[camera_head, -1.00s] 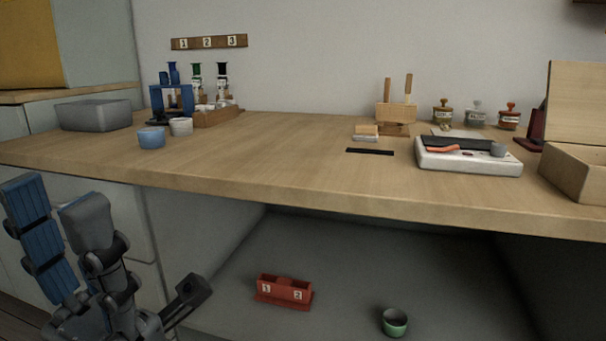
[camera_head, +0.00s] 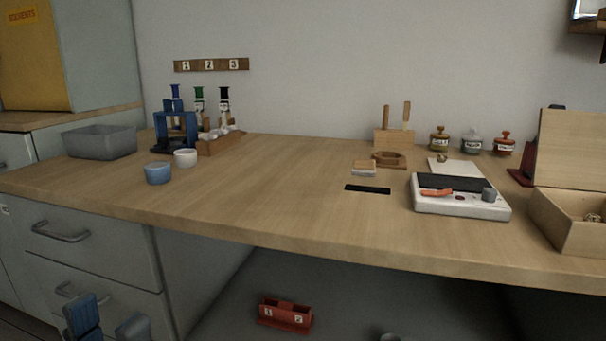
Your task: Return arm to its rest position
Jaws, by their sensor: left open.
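My left gripper (camera_head: 108,324) is at the bottom left, below the workbench (camera_head: 250,205) and in front of its drawers. Only a blue piece and a grey piece of my left arm's end show there, and the rest is cut off by the lower edge. It stands apart from the bench and holds nothing that I can see. My right gripper is not in view.
On the bench are a grey bin (camera_head: 100,143), a blue cup (camera_head: 158,173), a white cup (camera_head: 185,158), a white scale (camera_head: 460,208) and a wooden box (camera_head: 570,220). A red numbered holder (camera_head: 285,314) sits below. The bench's front middle is clear.

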